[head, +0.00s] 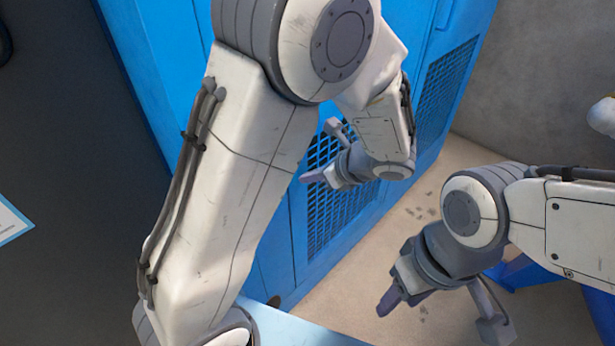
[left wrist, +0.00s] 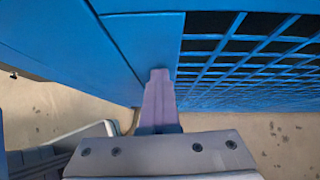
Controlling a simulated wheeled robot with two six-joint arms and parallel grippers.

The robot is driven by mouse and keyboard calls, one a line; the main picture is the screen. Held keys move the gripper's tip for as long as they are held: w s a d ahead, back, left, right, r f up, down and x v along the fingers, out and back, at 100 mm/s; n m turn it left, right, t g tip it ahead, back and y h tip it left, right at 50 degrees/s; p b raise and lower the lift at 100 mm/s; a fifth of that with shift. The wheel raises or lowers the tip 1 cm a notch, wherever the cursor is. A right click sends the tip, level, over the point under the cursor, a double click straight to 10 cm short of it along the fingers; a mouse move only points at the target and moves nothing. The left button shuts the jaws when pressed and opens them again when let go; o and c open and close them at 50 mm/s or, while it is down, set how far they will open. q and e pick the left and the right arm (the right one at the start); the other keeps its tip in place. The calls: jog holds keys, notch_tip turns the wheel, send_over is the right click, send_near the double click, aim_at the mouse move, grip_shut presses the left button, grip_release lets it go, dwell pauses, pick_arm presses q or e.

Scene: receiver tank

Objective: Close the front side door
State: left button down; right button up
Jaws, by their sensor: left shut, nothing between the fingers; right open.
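The blue door with a dark grille (head: 335,205) is on the side of the blue cabinet, partly hidden behind my left arm in the head view. My left gripper (head: 310,177) is shut and empty in front of this grille. In the left wrist view, its purple fingers (left wrist: 160,90) overlap the plain blue strip beside the grille (left wrist: 245,50). I cannot tell whether they touch it. A seam runs along the left of that strip, and I cannot tell how far the door stands open. My right gripper (head: 388,300) is open over the floor, away from the cabinet.
A second grille panel (head: 445,92) is further along the cabinet. A grey wall (head: 545,75) stands behind. The beige floor (head: 425,215) between cabinet and right arm is clear. A blue object (head: 525,272) lies behind my right arm.

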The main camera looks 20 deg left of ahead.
pick_arm(q)
jog(key=shift+w+a+y, duration=0.1)
jog(key=shift+a+y, duration=0.2)
jog(key=shift+a, duration=0.3)
jog(key=shift+d, duration=0.1)
jog(key=s+d+f+p+v, duration=0.15)
jog(key=p+v, duration=0.35)
jog(key=v, duration=0.9)
jog(key=s+d+n+g+h, duration=0.25)
jog(key=s+n+h, duration=0.85)
jog(key=s+n, duration=0.55)
notch_tip(320, 180, up, 22)
jog(key=s+m+p, duration=0.1)
jog(key=m+p, duration=0.1)
jog(key=p, duration=1.9)
jog(key=shift+s+y, duration=0.3)
jog(key=shift+a+f+g, duration=0.1)
jog(key=shift+g, duration=0.15)
